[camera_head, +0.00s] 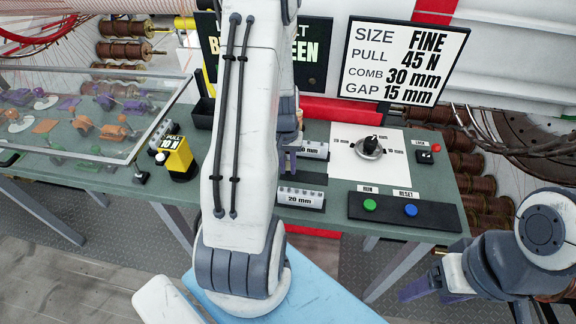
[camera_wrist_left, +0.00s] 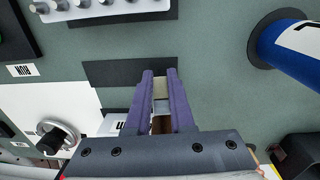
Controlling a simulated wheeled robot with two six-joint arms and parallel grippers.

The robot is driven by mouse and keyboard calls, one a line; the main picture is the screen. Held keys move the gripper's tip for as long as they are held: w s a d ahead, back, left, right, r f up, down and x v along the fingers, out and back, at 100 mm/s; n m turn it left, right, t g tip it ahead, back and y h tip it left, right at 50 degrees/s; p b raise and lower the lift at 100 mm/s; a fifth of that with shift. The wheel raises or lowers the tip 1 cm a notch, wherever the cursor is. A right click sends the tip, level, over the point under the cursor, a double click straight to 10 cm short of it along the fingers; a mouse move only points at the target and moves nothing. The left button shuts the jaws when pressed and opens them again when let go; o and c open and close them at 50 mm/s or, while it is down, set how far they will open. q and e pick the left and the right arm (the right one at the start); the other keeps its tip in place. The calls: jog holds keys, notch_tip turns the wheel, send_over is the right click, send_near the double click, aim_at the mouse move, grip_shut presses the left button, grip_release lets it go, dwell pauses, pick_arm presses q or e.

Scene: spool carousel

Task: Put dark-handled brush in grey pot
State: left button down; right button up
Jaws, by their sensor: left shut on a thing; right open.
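My left gripper (camera_head: 290,158) is mostly hidden behind my own arm in the head view, over the green bench near the comb blocks. In the left wrist view its purple fingers (camera_wrist_left: 161,103) are shut on a small tan-and-brown thing (camera_wrist_left: 160,88); I cannot tell if it is a brush. A dark rectangular patch on the bench lies behind the fingertips. My right gripper (camera_head: 430,292) is open and empty at the lower right, in front of the bench. I cannot make out a dark-handled brush or a grey pot for certain.
A blue cylinder (camera_wrist_left: 290,45) stands at upper right in the wrist view. A black open container (camera_head: 203,112) and a yellow block (camera_head: 178,156) stand left of my arm. Comb blocks (camera_head: 301,198), a dial (camera_head: 369,147) and a button panel (camera_head: 400,209) lie to the right.

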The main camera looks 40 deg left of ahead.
pick_arm(q)
jog(key=shift+f, duration=0.5)
jog(key=shift+f, duration=0.25)
jog(key=c, duration=0.8)
grip_release()
jog(key=shift+r, duration=0.1)
jog(key=shift+r, duration=0.1)
